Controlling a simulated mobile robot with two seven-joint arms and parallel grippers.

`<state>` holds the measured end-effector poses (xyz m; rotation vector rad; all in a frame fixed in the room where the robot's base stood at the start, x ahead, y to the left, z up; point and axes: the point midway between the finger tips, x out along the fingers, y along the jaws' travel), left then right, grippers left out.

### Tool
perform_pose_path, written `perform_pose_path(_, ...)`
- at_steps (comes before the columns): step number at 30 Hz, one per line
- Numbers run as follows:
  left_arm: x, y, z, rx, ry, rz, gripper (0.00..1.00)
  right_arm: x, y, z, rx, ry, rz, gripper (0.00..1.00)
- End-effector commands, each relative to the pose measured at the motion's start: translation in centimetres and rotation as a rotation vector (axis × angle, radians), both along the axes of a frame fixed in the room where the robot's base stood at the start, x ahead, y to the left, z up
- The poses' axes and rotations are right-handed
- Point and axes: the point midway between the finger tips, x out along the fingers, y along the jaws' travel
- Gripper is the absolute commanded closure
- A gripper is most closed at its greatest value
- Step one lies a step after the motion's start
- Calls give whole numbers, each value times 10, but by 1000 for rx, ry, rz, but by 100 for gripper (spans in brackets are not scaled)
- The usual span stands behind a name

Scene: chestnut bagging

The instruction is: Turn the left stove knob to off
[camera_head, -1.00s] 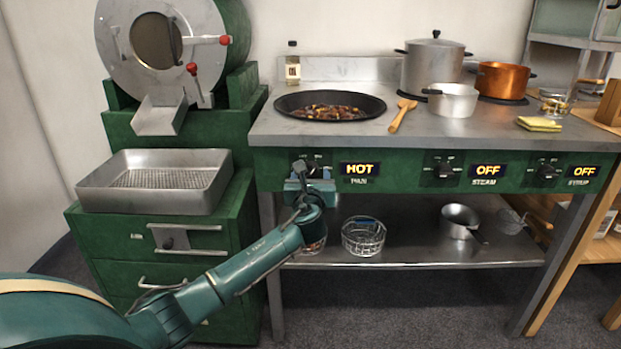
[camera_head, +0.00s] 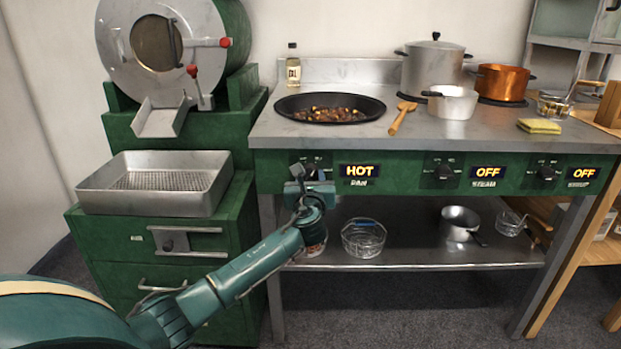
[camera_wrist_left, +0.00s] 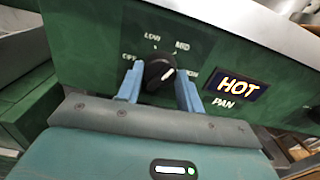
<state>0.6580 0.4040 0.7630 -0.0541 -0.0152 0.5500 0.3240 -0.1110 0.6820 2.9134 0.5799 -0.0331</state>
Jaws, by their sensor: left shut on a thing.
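The left stove knob (camera_wrist_left: 158,73) is a black dial on the green front panel, among the labels OFF, LOW, MID and a partly covered one at the right. Its pale pointer mark slants up and right, towards the MID side. The pan display (camera_head: 360,170) beside it reads HOT; it also shows in the wrist view (camera_wrist_left: 236,88). My left gripper (camera_head: 310,174) is at this knob, with its two blue fingers (camera_wrist_left: 159,84) on either side, shut on it. In the head view the gripper partly hides the knob. My right gripper is not in view.
A black pan of chestnuts (camera_head: 330,108) stands on the stove above the knob. The steam knob (camera_head: 445,172) and the syrup knob (camera_head: 547,173) are further right, both displays reading OFF. A green drawer cabinet (camera_head: 125,250) stands close on the left. A wire basket (camera_head: 363,240) sits on the lower shelf.

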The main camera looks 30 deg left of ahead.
Motion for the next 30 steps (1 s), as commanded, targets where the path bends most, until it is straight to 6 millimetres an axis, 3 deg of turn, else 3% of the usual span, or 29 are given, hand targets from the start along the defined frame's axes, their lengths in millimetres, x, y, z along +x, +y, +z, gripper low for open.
perform_pose_path(30, 1, -2, -1, -764, -465, 0, 86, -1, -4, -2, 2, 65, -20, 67)
